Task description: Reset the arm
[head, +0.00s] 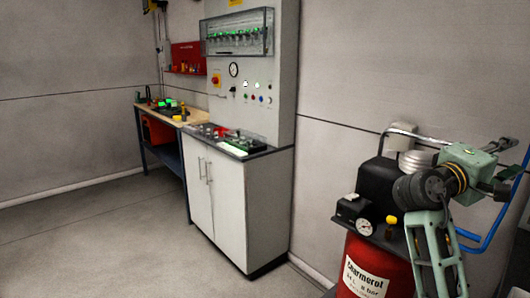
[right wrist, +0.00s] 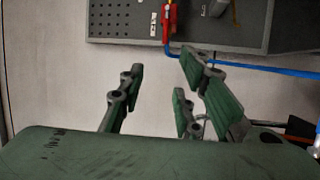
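My right arm reaches up at the right of the head view, in front of the red compressor. Its gripper (head: 502,166) points to the right, towards the wall, with its fingers apart. In the right wrist view the gripper (right wrist: 158,92) is open. Its green-padded fingers stand wide apart and only bare wall shows between them. My left gripper is not in either view.
The red compressor (head: 364,278) with a gauge stands under my right arm; a blue hose (head: 497,224) runs beside it. A white cabinet (head: 230,210) and a workbench (head: 163,155) stand along the wall. A grey pegboard (right wrist: 125,20) hangs beyond my right gripper. The left floor is clear.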

